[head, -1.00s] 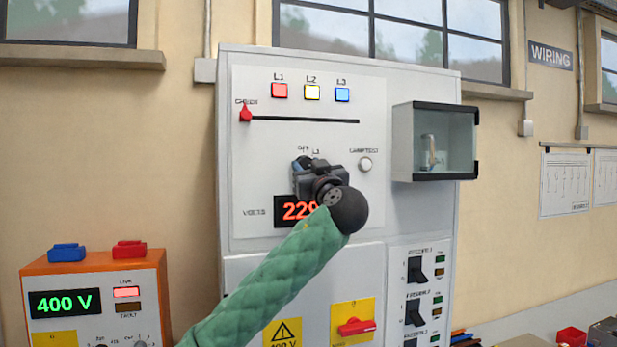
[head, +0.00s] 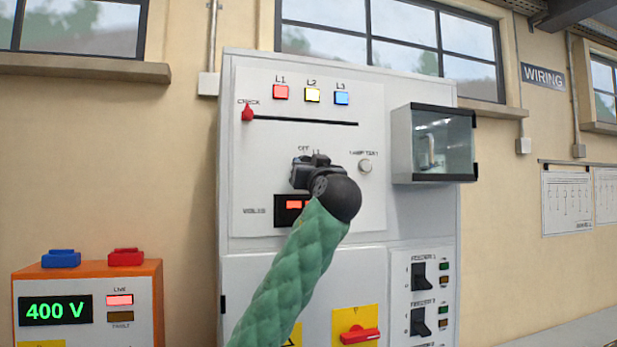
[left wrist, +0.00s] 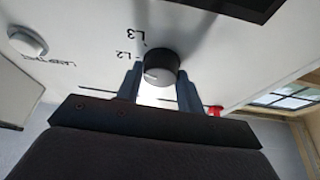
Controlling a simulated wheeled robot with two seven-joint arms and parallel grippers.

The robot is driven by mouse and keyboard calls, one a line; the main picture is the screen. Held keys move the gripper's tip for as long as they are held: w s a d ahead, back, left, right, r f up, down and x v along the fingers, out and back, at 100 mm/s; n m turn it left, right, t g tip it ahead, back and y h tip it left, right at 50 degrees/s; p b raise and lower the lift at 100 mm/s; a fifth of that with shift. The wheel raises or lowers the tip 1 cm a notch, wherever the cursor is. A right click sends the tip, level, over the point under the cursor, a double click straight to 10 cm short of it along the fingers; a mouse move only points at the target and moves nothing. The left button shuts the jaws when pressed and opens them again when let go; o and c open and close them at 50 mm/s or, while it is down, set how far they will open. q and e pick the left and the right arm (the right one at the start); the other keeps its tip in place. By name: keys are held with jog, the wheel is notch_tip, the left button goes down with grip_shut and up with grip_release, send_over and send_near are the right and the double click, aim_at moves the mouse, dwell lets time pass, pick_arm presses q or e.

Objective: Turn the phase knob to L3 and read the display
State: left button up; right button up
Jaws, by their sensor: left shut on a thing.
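My left gripper (head: 313,168) is at the phase knob on the grey cabinet front and hides most of it in the head view. In the left wrist view the dark round knob (left wrist: 161,66) sits between the two fingers of my left gripper (left wrist: 158,82), which is shut on it. The labels L3 and L2 show beside the knob there; I cannot tell which one its pointer faces. The VOLTS display (head: 292,206) is partly covered by my wrist. Only a short red lit part shows, and no number can be read. My right gripper is not in view.
Above are the L1, L2 and L3 lamps (head: 312,95) and a slider with a red handle (head: 247,114). A lamp-test button (head: 365,166) and a glass-fronted box (head: 434,144) are to the right. An orange unit (head: 140,270) reading 400 V stands at left.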

pick_arm(q)
jog(key=m+h+b, duration=0.1)
jog(key=m+h, duration=0.1)
jog(key=m, duration=0.2)
jog(key=m+h+b, duration=0.1)
jog(key=m+h, duration=0.1)
jog(key=m, duration=0.3)
jog(key=shift+h, duration=0.4)
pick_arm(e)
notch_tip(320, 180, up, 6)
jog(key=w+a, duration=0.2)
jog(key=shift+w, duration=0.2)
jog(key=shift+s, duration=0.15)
pick_arm(q)
jog(key=o, duration=1)
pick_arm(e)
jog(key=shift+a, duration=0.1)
pick_arm(q)
jog(key=shift+s, duration=0.1)
